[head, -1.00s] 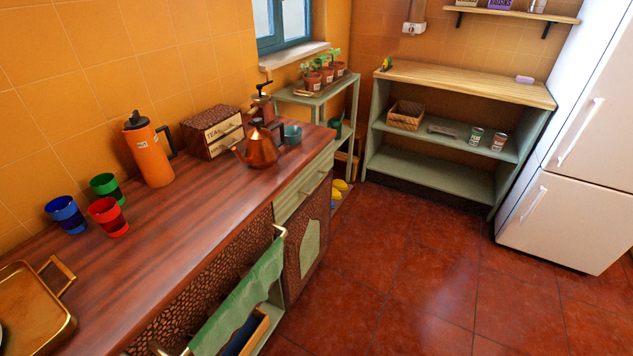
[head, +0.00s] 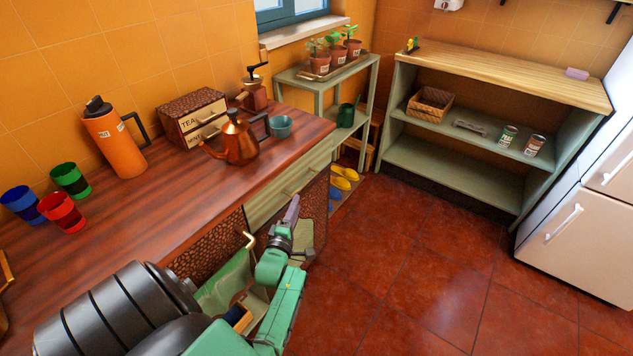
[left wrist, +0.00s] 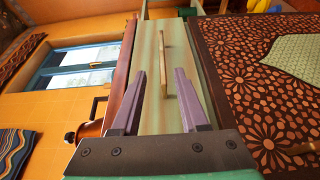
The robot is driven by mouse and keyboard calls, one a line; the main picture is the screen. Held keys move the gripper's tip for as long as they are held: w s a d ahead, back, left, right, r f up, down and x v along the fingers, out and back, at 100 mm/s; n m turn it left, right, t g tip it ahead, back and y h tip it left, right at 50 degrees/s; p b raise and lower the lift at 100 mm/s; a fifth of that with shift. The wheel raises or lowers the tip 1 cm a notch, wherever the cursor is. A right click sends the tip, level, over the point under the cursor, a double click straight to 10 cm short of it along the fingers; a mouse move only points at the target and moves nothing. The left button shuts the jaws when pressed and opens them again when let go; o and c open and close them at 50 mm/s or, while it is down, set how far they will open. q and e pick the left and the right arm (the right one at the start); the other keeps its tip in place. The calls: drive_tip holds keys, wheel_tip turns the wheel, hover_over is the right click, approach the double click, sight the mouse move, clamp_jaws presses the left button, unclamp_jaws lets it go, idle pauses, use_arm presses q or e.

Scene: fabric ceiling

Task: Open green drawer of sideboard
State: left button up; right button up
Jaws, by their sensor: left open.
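The sideboard (head: 305,140) has a dark wooden top and runs along the left wall. Its pale green drawer (head: 262,207) is under the top at the far end and looks closed. The drawer front (left wrist: 148,48) fills the middle of the left wrist view, with a brass bar handle (left wrist: 164,60) on it. My left gripper (head: 293,207) is in front of the drawer in the head view. In the left wrist view its purple fingers (left wrist: 160,72) are open and empty, one on each side of the handle. I cannot tell the remaining distance. My right gripper is out of view.
A copper kettle (head: 236,143), teal cup (head: 280,126), tea box (head: 192,117) and orange flask (head: 115,143) stand on the top. A patterned door (left wrist: 250,90) is beside the drawer. A green towel (head: 222,287) hangs on a rail near my arm. The red floor to the right is clear.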

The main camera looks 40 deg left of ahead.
sight(305, 183)
use_arm(q)
drive_tip(key=b+x, duration=0.2)
drive_tip(key=x, duration=0.1)
drive_tip(key=b+x, duration=0.2)
drive_tip(key=x, duration=0.2)
drive_tip(key=f+b+x, duration=0.1)
drive_tip(key=b+x, duration=0.2)
drive_tip(key=shift+w, duration=0.25)
drive_tip(key=shift+w+a+r, duration=0.15)
drive_tip(key=shift+w+r, duration=0.05)
drive_tip(key=shift+w, duration=0.05)
drive_tip(key=shift+r, duration=0.15)
drive_tip(key=shift+c, duration=0.3)
clamp_jaws()
